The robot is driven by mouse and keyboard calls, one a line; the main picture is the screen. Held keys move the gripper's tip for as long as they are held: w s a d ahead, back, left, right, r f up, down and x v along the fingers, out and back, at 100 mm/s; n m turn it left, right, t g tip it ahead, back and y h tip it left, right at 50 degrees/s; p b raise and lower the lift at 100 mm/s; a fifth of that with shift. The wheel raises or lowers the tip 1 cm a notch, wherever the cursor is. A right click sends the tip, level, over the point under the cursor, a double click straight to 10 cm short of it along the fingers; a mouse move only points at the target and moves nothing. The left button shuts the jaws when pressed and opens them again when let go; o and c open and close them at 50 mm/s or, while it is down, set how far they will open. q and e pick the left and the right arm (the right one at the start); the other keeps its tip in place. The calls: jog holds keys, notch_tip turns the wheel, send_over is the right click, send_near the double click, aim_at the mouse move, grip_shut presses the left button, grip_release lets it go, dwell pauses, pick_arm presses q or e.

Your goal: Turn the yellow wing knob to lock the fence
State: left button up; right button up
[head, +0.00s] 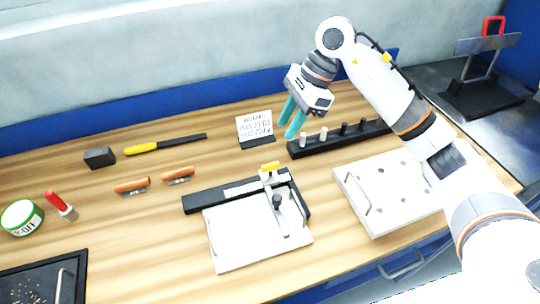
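The yellow wing knob (270,166) sits on top of a white metal fence bracket (277,180). The bracket stands over a black bar (206,200) with a pale strip along it. A white plate (232,245) lies in front of the bar, and a black knob (277,200) stands on a white arm over it. My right gripper (285,130), with two teal fingers, is above and behind the yellow knob, apart from it. Its fingers point down with a gap between them, and nothing shows in the gap. My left gripper is not in view.
A black rail with several pegs (343,127) stands right of my gripper. A small sign (255,127) stands behind the fixture. A white plate with holes (352,194) lies at right. Two wooden-handled tools (132,186) and a yellow-handled tool (142,148) lie left. Bare wood lies between them.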

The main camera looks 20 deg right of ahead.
aim_at(271, 164)
jog(key=shift+h, duration=0.3)
jog(key=p+x, duration=0.1)
jog(key=x, duration=0.2)
jog(key=p+x, duration=0.1)
jog(key=x, duration=0.3)
jog(key=p+x, duration=0.1)
jog(key=x, duration=0.2)
jog(key=shift+s+f+p, duration=0.25)
jog(key=shift+f+p, duration=0.1)
jog(key=shift+f, duration=0.05)
jog(key=shift+a+f, duration=0.1)
jog(key=shift+f, duration=0.3)
jog(key=shift+c, duration=0.2)
grip_shut()
